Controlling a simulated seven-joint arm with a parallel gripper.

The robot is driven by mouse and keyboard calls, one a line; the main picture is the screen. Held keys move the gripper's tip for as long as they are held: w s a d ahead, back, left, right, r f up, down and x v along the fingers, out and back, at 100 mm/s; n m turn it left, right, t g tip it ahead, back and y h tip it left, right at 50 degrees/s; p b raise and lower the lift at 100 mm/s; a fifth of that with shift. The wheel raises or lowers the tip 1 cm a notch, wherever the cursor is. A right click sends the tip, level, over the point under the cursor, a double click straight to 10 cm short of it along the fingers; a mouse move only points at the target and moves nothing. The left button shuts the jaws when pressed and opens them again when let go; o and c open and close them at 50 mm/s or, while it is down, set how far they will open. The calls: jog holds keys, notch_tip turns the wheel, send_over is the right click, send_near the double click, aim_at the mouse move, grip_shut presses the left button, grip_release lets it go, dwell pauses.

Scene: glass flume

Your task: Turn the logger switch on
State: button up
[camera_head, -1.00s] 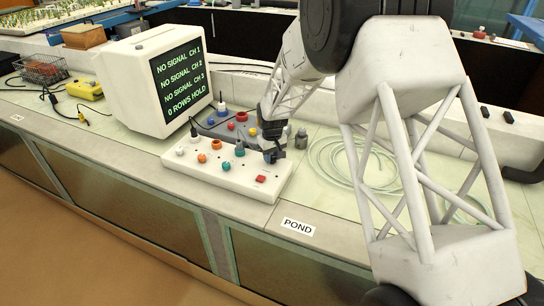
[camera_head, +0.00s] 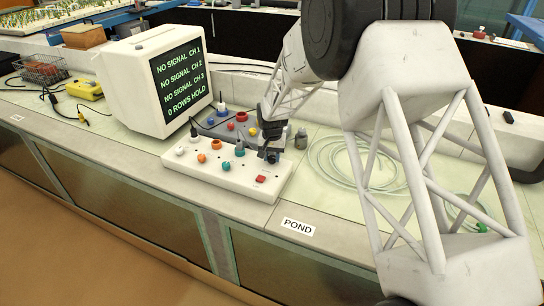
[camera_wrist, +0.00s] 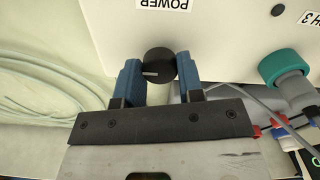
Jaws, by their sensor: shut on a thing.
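The logger is a white box (camera_head: 215,178) on the bench, with a red square piece (camera_head: 260,179) near its front right corner and several coloured connectors. In the wrist view a round black knob (camera_wrist: 159,58) sits on the white panel (camera_wrist: 215,22) beside an upside-down POWER label (camera_wrist: 164,4). A pale line on the knob points left in that view. My gripper (camera_wrist: 159,67) is shut on the knob, one blue finger on each side. In the head view my gripper (camera_head: 270,154) is at the box's right end and hides the knob.
A monitor (camera_head: 135,80) behind the box reads NO SIGNAL CH 1 to CH 3 and 0 ROWS HOLD. A teal connector (camera_wrist: 284,67) is right of my gripper in the wrist view.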

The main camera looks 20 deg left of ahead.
aim_at(272, 157)
dwell(0.3)
jog(key=o, duration=0.9)
jog(key=shift+r, duration=0.1)
jog(key=shift+r, duration=3.85)
